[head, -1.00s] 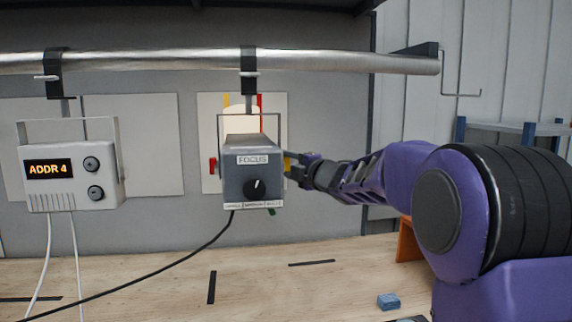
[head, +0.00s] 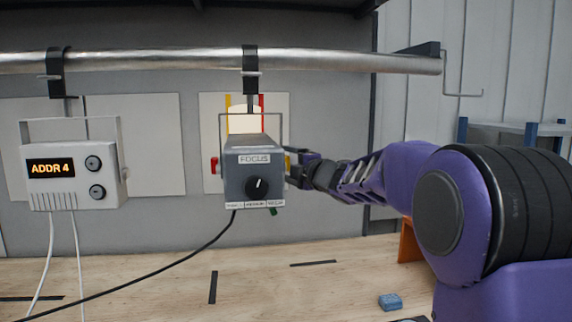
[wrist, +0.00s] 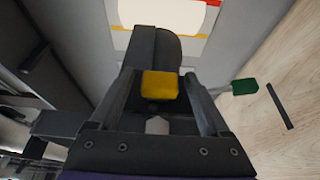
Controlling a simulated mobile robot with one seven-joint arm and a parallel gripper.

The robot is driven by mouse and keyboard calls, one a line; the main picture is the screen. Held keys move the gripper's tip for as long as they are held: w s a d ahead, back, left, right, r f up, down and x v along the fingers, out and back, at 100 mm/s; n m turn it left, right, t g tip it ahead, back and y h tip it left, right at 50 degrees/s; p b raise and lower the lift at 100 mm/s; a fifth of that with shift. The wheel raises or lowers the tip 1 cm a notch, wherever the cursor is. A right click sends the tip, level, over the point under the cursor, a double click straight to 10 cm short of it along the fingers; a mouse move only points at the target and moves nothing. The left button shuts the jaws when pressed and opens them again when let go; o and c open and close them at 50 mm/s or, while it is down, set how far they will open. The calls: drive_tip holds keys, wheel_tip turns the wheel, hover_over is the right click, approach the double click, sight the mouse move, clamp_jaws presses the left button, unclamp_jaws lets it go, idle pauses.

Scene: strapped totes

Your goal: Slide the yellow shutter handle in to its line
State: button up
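The spotlight marked FOCUS (head: 254,143) hangs from the pipe in the head view. Its yellow shutter handle (wrist: 160,86) shows in the wrist view between my gripper's two dark fingers (wrist: 158,92). A small gap shows on each side of the handle, so the fingers look open around it. In the head view only a sliver of yellow shows at the lamp's right side, next to my gripper (head: 297,163). A yellow line (head: 228,102) and a red line (head: 262,105) flank the lit patch (head: 245,119) on the white board behind. The lamp hides their lower parts.
A red handle (head: 214,166) sticks out at the lamp's left and a green handle (wrist: 244,86) below it. A black cable (head: 180,262) runs from the lamp. The pipe (head: 330,62) crosses above.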

drive_tip(key=b+v, duration=0.1)
drive_tip(key=v, duration=1.6)
drive_tip(key=shift+s+d+b, duration=0.2)
drive_tip(key=shift+b, duration=0.1)
